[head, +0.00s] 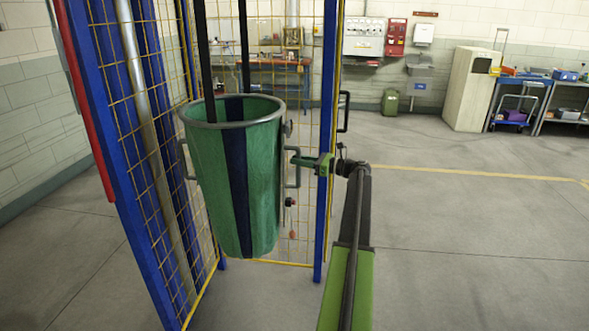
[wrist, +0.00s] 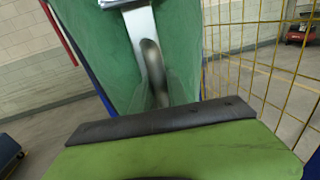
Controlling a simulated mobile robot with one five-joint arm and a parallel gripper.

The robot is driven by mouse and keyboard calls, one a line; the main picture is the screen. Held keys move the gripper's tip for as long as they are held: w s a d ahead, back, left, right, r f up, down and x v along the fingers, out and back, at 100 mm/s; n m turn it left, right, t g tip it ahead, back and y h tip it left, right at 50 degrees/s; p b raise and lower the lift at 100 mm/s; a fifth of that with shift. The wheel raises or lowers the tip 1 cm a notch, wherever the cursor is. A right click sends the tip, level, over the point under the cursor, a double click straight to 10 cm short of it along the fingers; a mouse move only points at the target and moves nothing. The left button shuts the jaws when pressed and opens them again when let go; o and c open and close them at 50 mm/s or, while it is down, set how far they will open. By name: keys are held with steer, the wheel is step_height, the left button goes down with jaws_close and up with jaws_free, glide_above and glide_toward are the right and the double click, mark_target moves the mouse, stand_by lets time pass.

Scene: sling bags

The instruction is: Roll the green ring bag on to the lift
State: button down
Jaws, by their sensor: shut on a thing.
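The green ring bag (head: 217,185) is a tall tapered bag with a dark blue stripe, a grey ring rim and a loop handle on each side. It hangs upright on two black straps that run out of the top of the head view. My gripper (head: 299,160) is at the bag's right side, shut on its grey side handle (head: 293,178). In the wrist view the green cloth and a grey metal handle (wrist: 151,62) fill the space ahead of my gripper. A blue-framed cage with yellow mesh (head: 300,225) stands around and behind the bag; I cannot tell whether this is the lift.
A blue post (head: 327,120) with a black handle stands just behind my gripper. A slanting grey pole (head: 140,110) and a red bar are at left. The floor (head: 460,220) at right is clear.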

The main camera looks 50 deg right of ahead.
steer(key=shift+w+d+r, duration=0.15)
steer(key=shift+w+d, duration=0.1)
steer(key=shift+d, duration=0.2)
steer(key=shift+w+d+r, duration=0.1)
steer(key=shift+w+d, duration=0.1)
steer(key=shift+d, duration=0.2)
steer(key=c, duration=1.3)
jaws_free()
steer(key=shift+d+f, duration=0.2)
steer(key=shift+a, duration=0.15)
